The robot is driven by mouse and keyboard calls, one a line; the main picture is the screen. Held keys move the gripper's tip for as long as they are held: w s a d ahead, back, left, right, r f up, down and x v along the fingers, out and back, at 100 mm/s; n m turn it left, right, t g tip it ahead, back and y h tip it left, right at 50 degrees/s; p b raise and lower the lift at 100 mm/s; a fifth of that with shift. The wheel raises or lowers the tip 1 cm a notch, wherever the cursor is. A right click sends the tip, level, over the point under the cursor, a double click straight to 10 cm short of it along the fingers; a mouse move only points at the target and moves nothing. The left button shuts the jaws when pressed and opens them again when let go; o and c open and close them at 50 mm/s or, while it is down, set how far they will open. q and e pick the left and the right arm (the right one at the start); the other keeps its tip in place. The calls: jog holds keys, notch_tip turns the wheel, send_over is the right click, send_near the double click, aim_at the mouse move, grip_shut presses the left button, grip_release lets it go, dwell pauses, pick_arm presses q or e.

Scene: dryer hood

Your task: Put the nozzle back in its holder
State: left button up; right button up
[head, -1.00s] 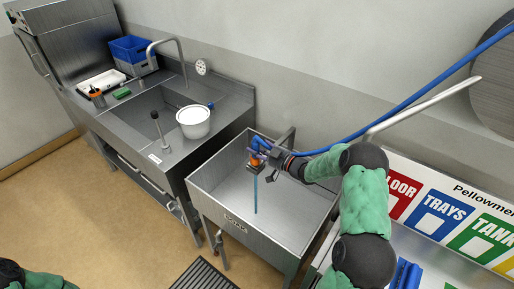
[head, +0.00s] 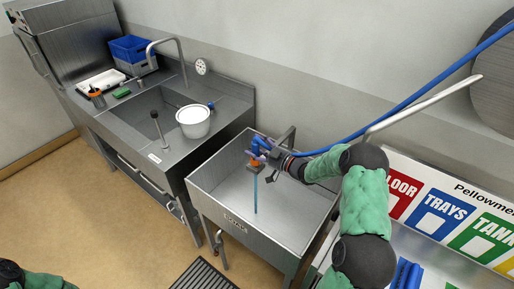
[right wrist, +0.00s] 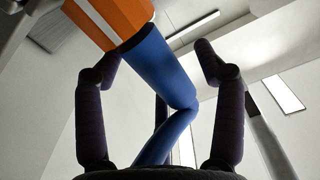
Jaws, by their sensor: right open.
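The nozzle (head: 255,162) is orange and blue and stands over the rinse sink. A thin blue stream or rod runs from it down to the basin. In the right wrist view the nozzle's orange and white body (right wrist: 112,18) joins a blue grip (right wrist: 160,65). My right gripper (head: 265,165) is open beside the nozzle; its fingers lie on either side of the blue part in the wrist view, with a gap at the right finger. A grey metal bracket (head: 288,137) rises behind the sink; I cannot tell whether it is the holder. My left gripper is out of view.
The steel sink (head: 225,218) lies below the nozzle. A blue hose (head: 400,105) runs up to the upper right past a metal rod (head: 425,105). A white pot (head: 194,124) stands on the left counter, and a labelled board (head: 450,205) is at right.

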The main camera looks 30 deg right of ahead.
jog(key=v, duration=0.7)
jog(key=shift+s, duration=0.25)
jog(key=shift+d, duration=0.1)
